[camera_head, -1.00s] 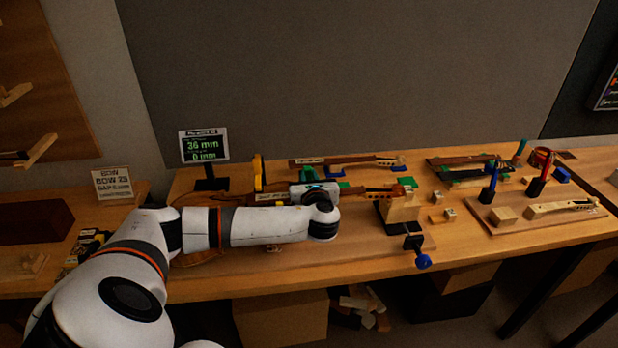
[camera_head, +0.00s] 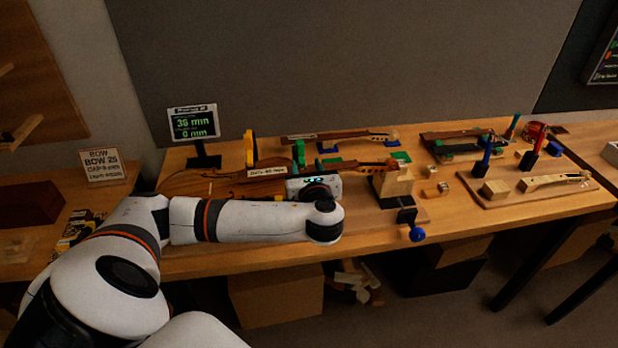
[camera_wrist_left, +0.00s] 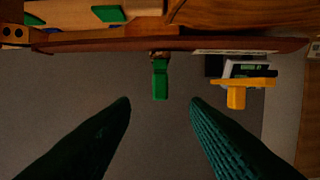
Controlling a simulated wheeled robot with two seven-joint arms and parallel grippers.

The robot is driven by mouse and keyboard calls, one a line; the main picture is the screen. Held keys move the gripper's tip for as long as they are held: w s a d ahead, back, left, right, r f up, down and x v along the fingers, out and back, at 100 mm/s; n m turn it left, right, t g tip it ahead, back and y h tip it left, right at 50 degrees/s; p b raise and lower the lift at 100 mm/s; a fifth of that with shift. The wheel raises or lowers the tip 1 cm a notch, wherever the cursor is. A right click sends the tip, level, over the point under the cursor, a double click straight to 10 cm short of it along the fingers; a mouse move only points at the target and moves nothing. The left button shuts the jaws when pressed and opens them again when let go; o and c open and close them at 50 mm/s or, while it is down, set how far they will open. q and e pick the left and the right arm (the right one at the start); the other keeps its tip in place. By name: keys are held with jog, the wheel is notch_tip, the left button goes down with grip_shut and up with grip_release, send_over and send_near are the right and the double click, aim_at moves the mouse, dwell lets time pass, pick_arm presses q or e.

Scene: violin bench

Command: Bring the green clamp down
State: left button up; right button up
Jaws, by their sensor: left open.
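The green clamp (camera_head: 299,152) stands upright at the violin (camera_head: 215,183), behind my left wrist in the head view. In the left wrist view the clamp (camera_wrist_left: 160,78) shows against the grey wall, beside the violin's long brown edge (camera_wrist_left: 120,43). My left gripper (camera_wrist_left: 160,104) is open and empty. Its two dark green fingers point at the clamp, which lines up with the gap between the tips and appears apart from them. My right gripper is not in view.
A yellow clamp (camera_head: 249,148) stands left of the green one and also shows in the left wrist view (camera_wrist_left: 237,94). A display (camera_head: 194,123) stands behind the violin. A wooden block with a blue-knobbed clamp (camera_head: 417,234) is to the right. Another instrument neck (camera_head: 335,136) lies behind.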

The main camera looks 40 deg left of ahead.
pick_arm(q)
jog(key=v, duration=0.3)
jog(key=shift+s+d, duration=0.3)
